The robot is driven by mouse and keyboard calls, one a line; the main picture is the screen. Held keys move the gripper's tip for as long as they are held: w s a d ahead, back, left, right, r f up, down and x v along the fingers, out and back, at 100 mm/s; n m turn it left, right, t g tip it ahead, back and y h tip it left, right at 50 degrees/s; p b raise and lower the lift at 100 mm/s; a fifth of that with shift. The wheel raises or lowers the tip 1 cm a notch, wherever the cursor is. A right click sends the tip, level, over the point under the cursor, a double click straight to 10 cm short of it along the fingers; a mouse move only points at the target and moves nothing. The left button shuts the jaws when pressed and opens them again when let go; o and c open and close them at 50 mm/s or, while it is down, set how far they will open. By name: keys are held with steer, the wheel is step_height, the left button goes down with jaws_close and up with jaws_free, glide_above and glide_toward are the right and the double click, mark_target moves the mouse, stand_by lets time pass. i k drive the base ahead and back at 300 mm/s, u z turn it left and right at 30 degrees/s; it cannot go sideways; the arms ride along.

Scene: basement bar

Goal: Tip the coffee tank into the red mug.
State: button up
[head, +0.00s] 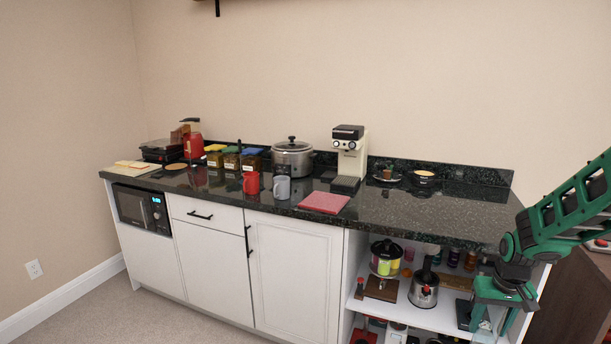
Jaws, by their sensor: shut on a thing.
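The red mug (251,183) stands upright on the dark granite counter near its front edge, just left of a grey mug (282,188). My gripper (493,322) is at the lower right, pointing down in front of the open shelves and below the countertop. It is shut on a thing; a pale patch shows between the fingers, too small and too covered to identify. I cannot pick out the coffee tank with certainty. The gripper is far to the right of the red mug and lower than it.
On the counter (430,215) stand a coffee machine (348,155), a steel pot (292,158), a pink board (324,202), several lidded jars and a red kettle (194,146). The counter's right part is mostly clear.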

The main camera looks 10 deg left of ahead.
mark_target(251, 185)
steer(key=z, duration=1.35)
steer(key=i, duration=0.6)
steer(key=u, duration=2.25)
steer(key=i, duration=0.6)
steer(key=u, duration=0.05)
